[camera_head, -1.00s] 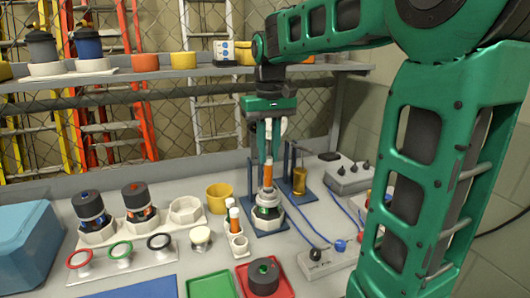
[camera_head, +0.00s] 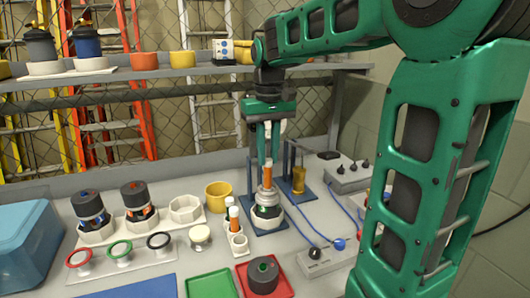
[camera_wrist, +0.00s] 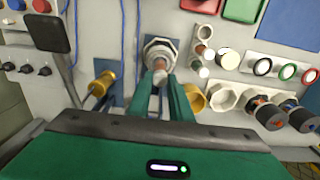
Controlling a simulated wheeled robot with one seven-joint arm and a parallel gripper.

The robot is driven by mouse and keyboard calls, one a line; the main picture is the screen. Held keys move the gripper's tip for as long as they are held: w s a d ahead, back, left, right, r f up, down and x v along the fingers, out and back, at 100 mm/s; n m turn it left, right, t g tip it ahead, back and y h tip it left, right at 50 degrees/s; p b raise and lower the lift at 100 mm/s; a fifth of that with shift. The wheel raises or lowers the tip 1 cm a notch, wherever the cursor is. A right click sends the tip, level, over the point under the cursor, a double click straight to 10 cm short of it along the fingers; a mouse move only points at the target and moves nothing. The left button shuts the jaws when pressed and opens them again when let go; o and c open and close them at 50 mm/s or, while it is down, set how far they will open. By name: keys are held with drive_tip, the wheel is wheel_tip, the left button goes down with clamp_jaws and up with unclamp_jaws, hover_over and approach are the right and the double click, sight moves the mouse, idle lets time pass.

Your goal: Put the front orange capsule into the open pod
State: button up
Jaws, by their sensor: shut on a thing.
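My gripper (camera_head: 267,155) points down with its two green fingers shut on an orange capsule (camera_head: 267,175) with a pale lower end. The capsule is upright, directly over the open pod (camera_head: 267,211), a white and metal housing on a blue stand. Its lower end meets the pod's top in the picture; how deep it sits is hidden. In the wrist view the capsule (camera_wrist: 160,76) is between the fingertips, in line with the pod (camera_wrist: 160,49). Another orange capsule (camera_head: 233,212) stands in the small white rack (camera_head: 239,243) just left of the pod.
Blue posts stand close around the pod, with a brass cylinder (camera_head: 299,181) to the right. A yellow cup (camera_head: 218,195) and octagonal white holders (camera_head: 185,210) are left. Red (camera_head: 282,291) and green (camera_head: 205,287) trays lie in front. A control box (camera_head: 320,262) and blue cables are right.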

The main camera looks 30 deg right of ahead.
sight(267, 172)
drive_tip(key=shift+f, duration=3)
idle(0.8)
drive_tip(key=o, duration=0.9)
drive_tip(key=shift+c, duration=0.2)
drive_tip(key=shift+r, duration=0.1)
wheel_tip(267, 172, up, 11)
drive_tip(key=shift+w+a+f, duration=0.1)
drive_tip(key=shift+f, duration=0.1)
